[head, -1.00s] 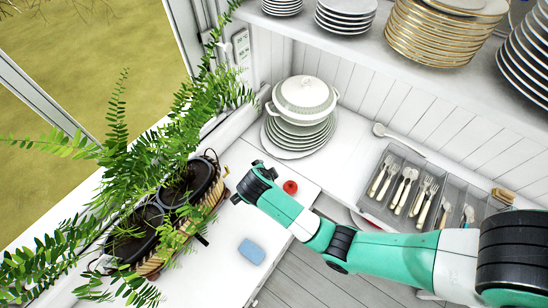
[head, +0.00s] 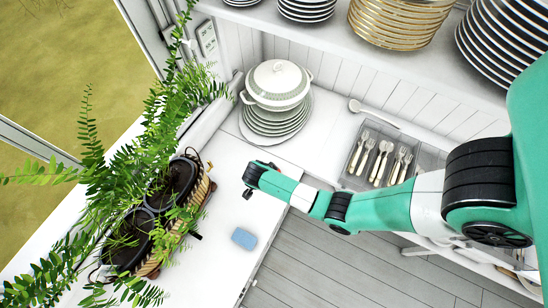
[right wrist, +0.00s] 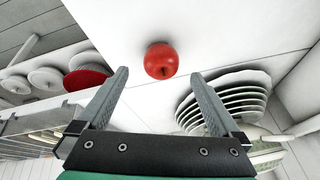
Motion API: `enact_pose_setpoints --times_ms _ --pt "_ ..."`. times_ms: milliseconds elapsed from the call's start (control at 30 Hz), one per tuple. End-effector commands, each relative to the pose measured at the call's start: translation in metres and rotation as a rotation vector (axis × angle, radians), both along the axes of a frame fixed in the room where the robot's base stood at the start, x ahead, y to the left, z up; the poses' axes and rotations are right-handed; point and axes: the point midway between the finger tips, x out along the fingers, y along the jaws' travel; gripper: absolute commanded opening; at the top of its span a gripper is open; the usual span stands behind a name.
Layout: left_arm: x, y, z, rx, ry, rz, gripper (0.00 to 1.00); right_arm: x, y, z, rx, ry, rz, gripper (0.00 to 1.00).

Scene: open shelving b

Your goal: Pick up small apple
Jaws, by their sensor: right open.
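The small apple (right wrist: 161,61) is red and round and sits on the white counter in the right wrist view. It lies a little beyond my right gripper's fingertips, roughly centred between them, with no contact visible. My right gripper (head: 250,191) is open and empty, held over the counter in the head view. The apple is not visible in the head view now, apparently hidden by my right arm. My left gripper is in neither view.
A stack of plates (head: 271,125) with a lidded tureen (head: 278,84) stands behind the gripper. A blue sponge (head: 243,238) lies in front. Potted ferns (head: 170,180) line the left side. A cutlery tray (head: 382,158) is at right. Shelves of plates hang above.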

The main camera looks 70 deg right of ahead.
Motion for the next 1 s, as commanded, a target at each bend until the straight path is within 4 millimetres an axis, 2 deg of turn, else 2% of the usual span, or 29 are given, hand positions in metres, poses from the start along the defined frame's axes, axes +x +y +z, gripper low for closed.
enact_pose_setpoints --times_ms 167,400,700,1000 --pt "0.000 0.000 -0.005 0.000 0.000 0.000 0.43 0.000 -0.003 -0.008 0.000 0.000 -0.001 1.00" --pt "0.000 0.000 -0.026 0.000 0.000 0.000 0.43 -0.001 -0.019 -0.045 0.000 0.000 -0.002 1.00" --pt "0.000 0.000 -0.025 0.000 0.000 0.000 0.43 -0.001 -0.021 -0.047 0.000 -0.002 0.000 0.98" --pt "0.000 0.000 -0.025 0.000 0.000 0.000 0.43 -0.002 -0.021 -0.047 0.000 -0.001 0.001 0.44"
